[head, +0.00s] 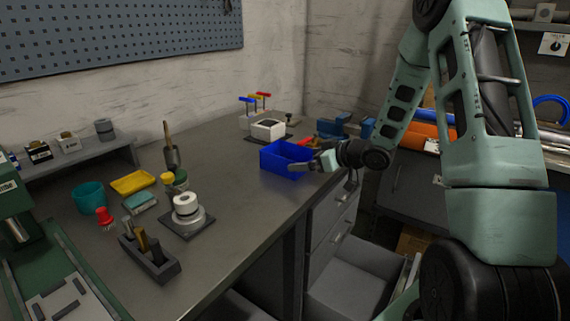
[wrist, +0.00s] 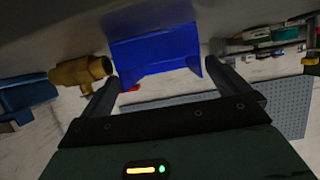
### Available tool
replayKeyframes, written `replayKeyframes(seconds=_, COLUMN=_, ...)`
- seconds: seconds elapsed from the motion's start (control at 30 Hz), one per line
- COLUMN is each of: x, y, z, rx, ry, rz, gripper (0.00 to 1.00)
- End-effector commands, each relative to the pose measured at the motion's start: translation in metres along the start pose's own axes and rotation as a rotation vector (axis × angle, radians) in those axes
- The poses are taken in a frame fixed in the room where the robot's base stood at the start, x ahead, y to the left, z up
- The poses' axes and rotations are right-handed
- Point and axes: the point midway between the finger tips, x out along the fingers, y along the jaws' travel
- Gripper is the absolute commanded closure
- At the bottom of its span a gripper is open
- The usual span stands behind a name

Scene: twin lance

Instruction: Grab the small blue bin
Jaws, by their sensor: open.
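The small blue bin (head: 280,161) stands on the workbench near its right front edge. My gripper (head: 318,162) is at the bin's right side in the head view, close to its wall. In the wrist view the blue bin (wrist: 157,50) shows beyond and between the two fingers of my gripper (wrist: 166,80). The fingers are apart, one toward each side of the bin. I cannot tell whether either finger touches it. The bin's far side is hidden in the wrist view.
A white box (head: 268,130), a blue vise (head: 334,125) and a red item stand behind the bin. A brass fitting (wrist: 82,73) shows left of it in the wrist view. An open drawer (head: 345,285) lies below.

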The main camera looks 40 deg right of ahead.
Motion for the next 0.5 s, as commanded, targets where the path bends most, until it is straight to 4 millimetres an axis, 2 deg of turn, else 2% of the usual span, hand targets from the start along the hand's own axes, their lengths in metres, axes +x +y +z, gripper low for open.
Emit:
replayKeyframes(seconds=0.17, x=0.012, y=0.000, z=0.001, rx=0.001, ry=0.000, rz=-0.001, gripper=0.00)
replayKeyframes(seconds=0.5, x=0.055, y=0.001, z=0.004, rx=0.000, ry=-0.001, rz=-0.001, gripper=0.00)
